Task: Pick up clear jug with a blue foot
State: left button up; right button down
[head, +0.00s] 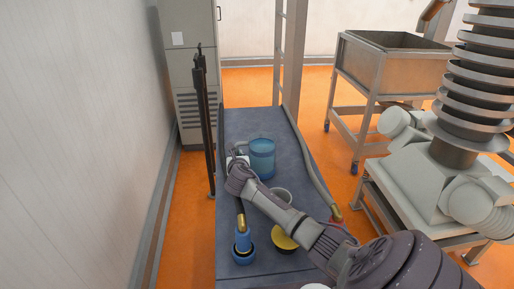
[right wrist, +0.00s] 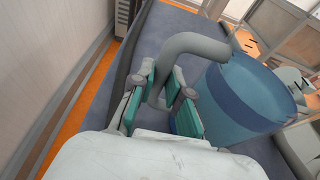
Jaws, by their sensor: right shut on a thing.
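The clear bluish jug (head: 262,160) with a darker blue band stands on the dark blue-grey platform (head: 252,122), in the middle of the head view. In the right wrist view the jug (right wrist: 245,95) is large at the right, with a thick grey curved handle (right wrist: 193,42) at its side. My right gripper (head: 236,160) is at the jug's left side in the head view. In the right wrist view its teal-padded fingers (right wrist: 168,100) are on either side of the handle, shut on it. My left gripper is not in view.
The platform's far end is clear.

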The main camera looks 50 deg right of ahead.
aim_at(238, 144)
jog(key=shift+d+r, duration=0.1)
jog(key=shift+r, duration=0.05)
dwell(0.3)
jog(key=shift+w, duration=0.1)
jog(key=shift+r, duration=0.9)
jog(key=shift+s+d+r+b, duration=0.15)
jog(key=shift+r+b, duration=0.1)
jog(key=shift+r, duration=0.4)
jog(key=shift+s+d+r+b, duration=0.15)
jog(key=shift+r+b, duration=0.1)
jog(key=shift+r, duration=0.35)
jog(key=s+d+r+b, duration=0.2)
jog(key=s+d+r, duration=0.2)
jog(key=s, duration=0.6)
jog(key=shift+r+b, duration=0.3)
jog(key=shift+r, duration=1.05)
